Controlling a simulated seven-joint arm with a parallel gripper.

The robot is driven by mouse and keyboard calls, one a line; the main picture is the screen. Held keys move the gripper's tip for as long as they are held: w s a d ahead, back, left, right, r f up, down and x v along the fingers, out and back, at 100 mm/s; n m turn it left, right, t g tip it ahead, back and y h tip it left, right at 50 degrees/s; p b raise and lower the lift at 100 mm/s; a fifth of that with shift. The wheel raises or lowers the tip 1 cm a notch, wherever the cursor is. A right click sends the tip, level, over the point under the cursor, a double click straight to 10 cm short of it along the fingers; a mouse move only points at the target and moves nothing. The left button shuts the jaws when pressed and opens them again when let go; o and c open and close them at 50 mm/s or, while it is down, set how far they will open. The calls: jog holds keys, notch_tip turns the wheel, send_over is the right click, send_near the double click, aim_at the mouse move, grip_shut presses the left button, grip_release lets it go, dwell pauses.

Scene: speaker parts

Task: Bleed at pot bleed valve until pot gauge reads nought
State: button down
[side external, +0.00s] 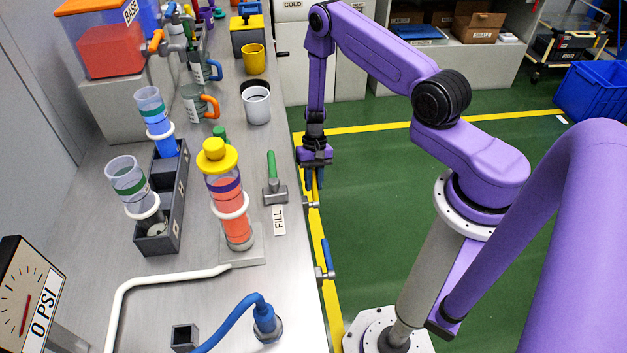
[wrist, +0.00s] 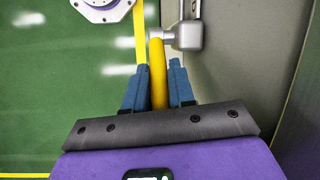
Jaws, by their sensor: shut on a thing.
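My gripper (side external: 314,184) hangs beside the bench's right edge, fingers down. In the wrist view its blue fingers (wrist: 158,88) are shut around a yellow valve lever (wrist: 158,72), one on each side. The lever joins a grey valve body (wrist: 189,35) on the bench side; that small grey fitting (side external: 309,205) also shows in the side view. A clear cylinder with red liquid and a yellow cap (side external: 214,158) stands upright on a grey base. The gauge (side external: 30,295) at lower left carries a "0 PSI" label; its red needle points down, and I cannot read its scale.
A blue lever (side external: 327,256) sits on the same edge, nearer the camera. A green-handled valve (side external: 271,172) lies by a "FILL" label (side external: 279,220). A white pipe (side external: 170,277) and a blue hose (side external: 235,313) cross the bench. Green floor (side external: 375,220) is open to the right.

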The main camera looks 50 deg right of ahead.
jog(key=shift+s+a+r+t+h, duration=0.1)
jog(key=shift+a+r+t+h, duration=0.1)
jog(key=shift+t+h, duration=0.1)
jog(key=c, duration=1)
grip_release()
jog(key=shift+c, duration=0.2)
jog(key=v, duration=1.7)
jog(key=shift+r, duration=0.25)
